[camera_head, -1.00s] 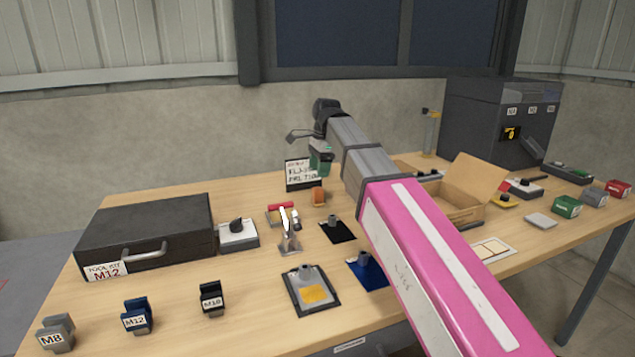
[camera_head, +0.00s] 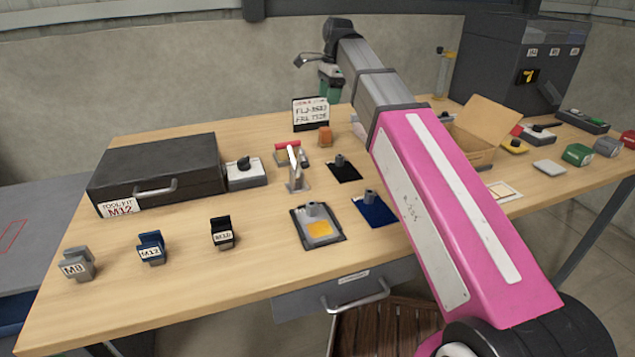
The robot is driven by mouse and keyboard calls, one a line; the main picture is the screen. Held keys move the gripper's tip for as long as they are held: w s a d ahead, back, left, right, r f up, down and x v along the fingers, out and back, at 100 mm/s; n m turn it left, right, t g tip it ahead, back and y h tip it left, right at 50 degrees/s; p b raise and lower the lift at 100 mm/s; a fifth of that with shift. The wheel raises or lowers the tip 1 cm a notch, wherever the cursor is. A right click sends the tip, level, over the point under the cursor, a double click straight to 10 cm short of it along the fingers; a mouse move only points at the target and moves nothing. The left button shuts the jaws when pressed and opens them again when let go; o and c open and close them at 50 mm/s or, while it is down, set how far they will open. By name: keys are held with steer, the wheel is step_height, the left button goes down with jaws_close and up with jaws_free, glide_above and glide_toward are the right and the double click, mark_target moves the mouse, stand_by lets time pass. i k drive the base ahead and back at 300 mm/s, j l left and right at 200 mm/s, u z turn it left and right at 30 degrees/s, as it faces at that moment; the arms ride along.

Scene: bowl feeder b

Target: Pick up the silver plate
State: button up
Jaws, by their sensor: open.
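A silver-grey plate (camera_head: 312,235) with a round knob and a yellow patch lies flat on a dark mat near the table's front middle. A plain light grey plate (camera_head: 549,167), with no knob, lies at the right of the table. My gripper (camera_head: 309,61) is held at the end of the raised arm, above the back of the table. It is open and apart from both plates. Its fingers are small and partly hidden by my arm.
A blue plate (camera_head: 376,213) and a black plate (camera_head: 342,173), both with knobs, lie beside and behind the silver-grey plate. A toggle clamp (camera_head: 296,177) stands behind it. A black toolkit case (camera_head: 152,170) and an open cardboard box (camera_head: 472,145) flank the middle.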

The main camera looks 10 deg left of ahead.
mark_target(316, 225)
steer(key=k+l, duration=0.2)
steer(key=k, duration=0.35)
steer(key=k+l, duration=0.2)
steer(key=k, duration=0.35)
steer(key=k+l, duration=0.2)
steer(key=k, duration=0.3)
